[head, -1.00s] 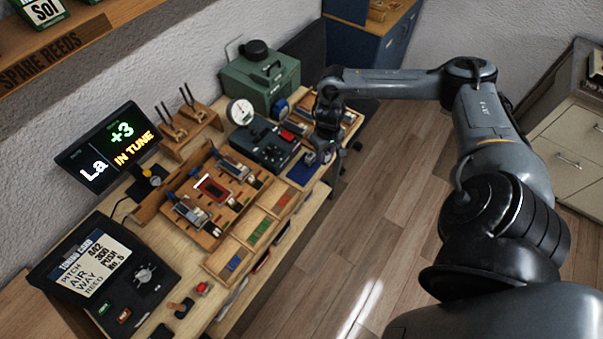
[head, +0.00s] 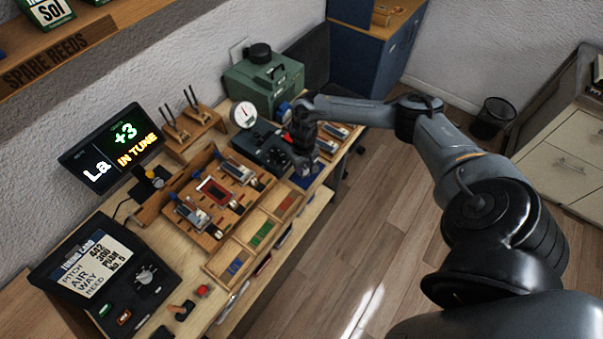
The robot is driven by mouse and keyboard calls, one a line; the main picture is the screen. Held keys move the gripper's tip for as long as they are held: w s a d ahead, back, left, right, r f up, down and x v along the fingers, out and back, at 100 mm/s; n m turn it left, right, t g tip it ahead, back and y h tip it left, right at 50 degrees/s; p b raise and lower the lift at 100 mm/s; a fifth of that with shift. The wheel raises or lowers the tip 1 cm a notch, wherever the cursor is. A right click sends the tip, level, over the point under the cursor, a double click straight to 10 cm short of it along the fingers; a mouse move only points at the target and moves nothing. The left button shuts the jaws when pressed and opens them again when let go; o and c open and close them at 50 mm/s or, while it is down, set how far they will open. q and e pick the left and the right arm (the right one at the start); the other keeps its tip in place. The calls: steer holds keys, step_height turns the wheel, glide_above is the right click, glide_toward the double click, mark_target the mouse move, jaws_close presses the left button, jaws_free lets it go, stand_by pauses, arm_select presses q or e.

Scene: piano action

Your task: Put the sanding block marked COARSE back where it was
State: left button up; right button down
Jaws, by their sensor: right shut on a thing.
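My right gripper (head: 303,168) is at the far right end of the bench, low over a blue mat (head: 314,178). It is shut on a small block that its dark fingers mostly hide. I take it for a sanding block, but no COARSE marking is legible. I cannot tell whether the block touches the mat. A wooden tray (head: 350,140) with red and grey blocks (head: 335,130) lies just behind the gripper. My left gripper is not in view.
A dark-blue device (head: 262,145) and a green case (head: 262,82) stand left of and behind the gripper. Wooden compartments (head: 240,250) with coloured pieces line the bench's front edge. A reed board (head: 215,195) and a tuner screen (head: 110,147) are further left.

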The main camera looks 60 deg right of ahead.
steer(key=shift+w+a+f, duration=0.1)
steer(key=shift+w+f, duration=0.15)
steer(key=shift+w, duration=0.05)
step_height(320, 180, down, 4)
steer(key=shift+r, duration=0.2)
steer(key=shift+f, duration=0.1)
steer(key=shift+f, duration=0.1)
steer(key=c, duration=0.8)
jaws_free()
